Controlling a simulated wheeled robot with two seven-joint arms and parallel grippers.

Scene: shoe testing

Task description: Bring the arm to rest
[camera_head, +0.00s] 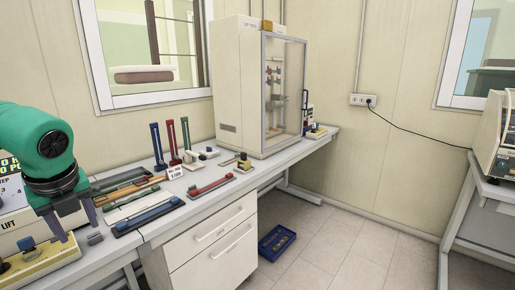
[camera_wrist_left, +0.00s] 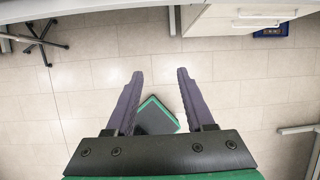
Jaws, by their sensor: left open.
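My left arm comes in from the left edge in the head view, with a green wrist link. Its gripper (camera_head: 77,226) points down in front of the left end of the bench (camera_head: 192,207). In the left wrist view, the two dark purple fingers of the gripper (camera_wrist_left: 160,74) are spread apart with nothing held between them. Tiled floor shows beyond the fingers. My right gripper is not in view.
Several coloured tools and strips lie on the bench near my left arm. A white cabinet (camera_head: 239,80) with a clear door stands further back. Drawers (camera_head: 217,240) are under the bench. A blue tray (camera_head: 277,242) lies on the floor.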

